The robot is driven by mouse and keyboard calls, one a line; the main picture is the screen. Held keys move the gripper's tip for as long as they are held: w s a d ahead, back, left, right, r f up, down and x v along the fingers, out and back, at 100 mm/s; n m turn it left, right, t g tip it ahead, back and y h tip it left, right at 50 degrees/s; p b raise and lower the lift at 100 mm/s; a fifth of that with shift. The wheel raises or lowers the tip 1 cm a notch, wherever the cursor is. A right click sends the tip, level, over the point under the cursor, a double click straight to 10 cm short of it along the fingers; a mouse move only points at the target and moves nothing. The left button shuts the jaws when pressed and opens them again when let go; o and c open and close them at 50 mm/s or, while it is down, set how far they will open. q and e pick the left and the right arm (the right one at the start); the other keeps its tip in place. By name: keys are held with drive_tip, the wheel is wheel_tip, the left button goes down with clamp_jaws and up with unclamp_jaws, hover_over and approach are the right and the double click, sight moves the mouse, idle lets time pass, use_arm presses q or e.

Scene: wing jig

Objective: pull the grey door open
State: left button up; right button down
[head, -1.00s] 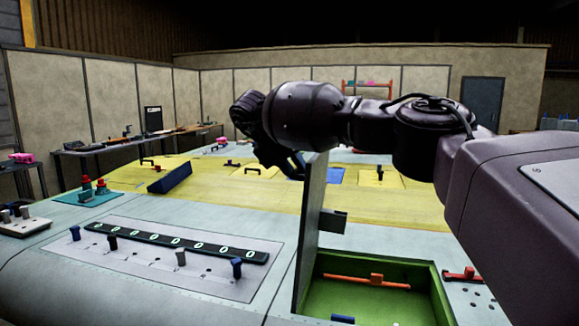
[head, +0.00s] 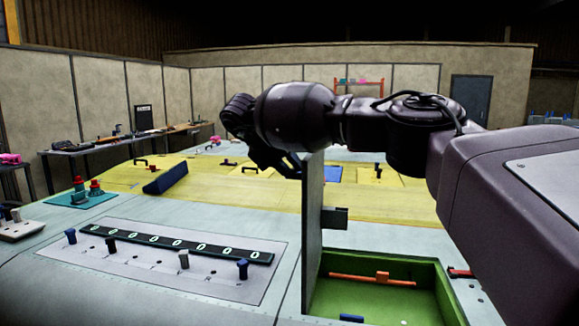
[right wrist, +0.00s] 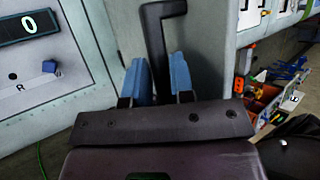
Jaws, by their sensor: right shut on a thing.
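The grey door (head: 313,225) stands nearly upright, seen almost edge-on in the head view, along the left side of an open green compartment (head: 440,290). My right gripper (head: 293,168) is at the door's upper left side, with its fingertips largely hidden in the head view. In the right wrist view, its blue fingers (right wrist: 160,82) are shut on a dark door handle (right wrist: 157,35), against the grey-green door surface (right wrist: 207,35). My left gripper is not in view.
An orange bar (head: 372,280) and a blue piece (head: 351,318) are inside the compartment. Left of the door is a panel with a dark number strip (head: 175,243) and several levers. A blue block (head: 166,178) lies beyond it on a yellow surface.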

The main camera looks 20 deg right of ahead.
drive_tip(key=shift+s+a+f, duration=0.1)
drive_tip(key=shift+f, duration=0.7)
drive_tip(key=c, duration=1.1)
unclamp_jaws()
drive_tip(key=shift+r, duration=0.25)
drive_tip(key=shift+d+r, duration=0.1)
drive_tip(key=shift+d, duration=0.1)
drive_tip(key=v, duration=1)
drive_tip(key=shift+a+r, duration=0.3)
